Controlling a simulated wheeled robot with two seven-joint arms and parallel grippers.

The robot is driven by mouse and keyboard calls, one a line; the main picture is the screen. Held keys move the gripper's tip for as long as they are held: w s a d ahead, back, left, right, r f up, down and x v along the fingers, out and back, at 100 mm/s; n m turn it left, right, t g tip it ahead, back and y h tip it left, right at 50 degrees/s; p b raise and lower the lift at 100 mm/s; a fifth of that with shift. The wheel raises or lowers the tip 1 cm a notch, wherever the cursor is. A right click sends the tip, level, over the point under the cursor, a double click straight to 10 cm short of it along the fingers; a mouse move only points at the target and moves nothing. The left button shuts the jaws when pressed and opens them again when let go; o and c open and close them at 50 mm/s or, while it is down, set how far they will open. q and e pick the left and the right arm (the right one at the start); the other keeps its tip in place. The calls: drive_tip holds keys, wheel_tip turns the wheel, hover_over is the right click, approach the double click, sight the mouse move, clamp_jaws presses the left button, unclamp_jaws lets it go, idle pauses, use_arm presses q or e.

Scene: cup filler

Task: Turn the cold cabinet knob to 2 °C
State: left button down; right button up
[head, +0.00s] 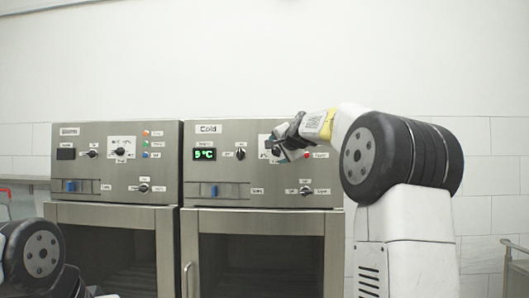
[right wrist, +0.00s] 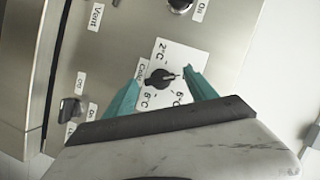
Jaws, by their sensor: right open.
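The cold cabinet (head: 262,133) stands right of the warm one, with a green display (head: 204,154) that seems to read 5 °C, though the digit is small. Its temperature knob (right wrist: 159,78) is black on a white dial plate (right wrist: 178,58) marked 2 °C, 5 °C and what looks like 8 °C. In the right wrist view the knob's pointer seems to face right, away from the 2 °C mark. My right gripper (right wrist: 164,73) is open, its teal fingers on either side of the knob; contact cannot be told. In the head view my right gripper (head: 284,150) largely covers the dial.
The warm cabinet (head: 115,134) stands at left with similar controls. Other knobs on the cold panel are near: one beside the display (head: 240,153) and one lower right (head: 305,190). A red indicator (head: 307,156) is beside my gripper. White wall lies behind.

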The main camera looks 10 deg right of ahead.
drive_tip(key=shift+w+f, duration=0.1)
drive_tip(key=shift+w, duration=0.4)
drive_tip(key=shift+c, duration=0.4)
drive_tip(key=c, duration=1.3)
drive_tip(key=shift+n, duration=0.3)
drive_tip(key=n+g+h, duration=0.1)
drive_tip(key=n, duration=0.1)
drive_tip(key=n+h, duration=0.1)
drive_tip(key=n, duration=0.1)
drive_tip(key=shift+a+g, duration=0.2)
drive_tip(key=shift+g, duration=0.2)
drive_tip(key=n+g+h, duration=0.1)
drive_tip(key=n+h, duration=0.1)
drive_tip(key=n, duration=0.1)
drive_tip(key=shift+n+h, duration=0.3)
drive_tip(key=shift+h, duration=0.1)
